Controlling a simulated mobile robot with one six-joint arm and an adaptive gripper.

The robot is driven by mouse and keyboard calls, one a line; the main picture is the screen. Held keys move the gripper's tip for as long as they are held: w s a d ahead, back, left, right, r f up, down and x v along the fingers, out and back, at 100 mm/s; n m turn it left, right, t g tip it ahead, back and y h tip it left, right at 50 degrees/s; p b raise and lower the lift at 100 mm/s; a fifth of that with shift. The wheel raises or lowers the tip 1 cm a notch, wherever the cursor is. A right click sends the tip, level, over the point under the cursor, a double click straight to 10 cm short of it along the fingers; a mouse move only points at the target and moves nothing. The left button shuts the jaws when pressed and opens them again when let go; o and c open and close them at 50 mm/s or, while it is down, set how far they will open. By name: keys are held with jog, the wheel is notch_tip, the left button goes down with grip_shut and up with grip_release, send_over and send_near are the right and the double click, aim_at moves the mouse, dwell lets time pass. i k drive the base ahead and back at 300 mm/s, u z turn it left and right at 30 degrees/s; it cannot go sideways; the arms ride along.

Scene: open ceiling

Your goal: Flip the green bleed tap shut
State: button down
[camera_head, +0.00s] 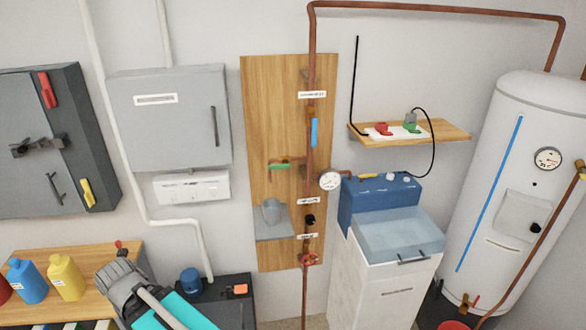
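The green bleed tap (281,165) is a small green lever on a short copper side branch, left of the vertical copper pipe on the wooden backboard. The lever lies roughly level, pointing along the branch. A small grey bucket (271,211) stands below it on a grey shelf. My gripper's fingers do not show.
A blue lever (314,132), a pressure gauge (330,180) and a red valve wheel (309,259) sit along the copper pipe (310,80). A blue box (376,200) stands right of the board. Bottles (66,277) crowd the left bench.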

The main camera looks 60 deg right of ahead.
aim_at(286, 165)
jog(key=z, duration=1.2)
jog(key=k, duration=0.6)
jog(key=z, duration=0.35)
jog(key=i, duration=0.5)
jog(key=u, duration=0.05)
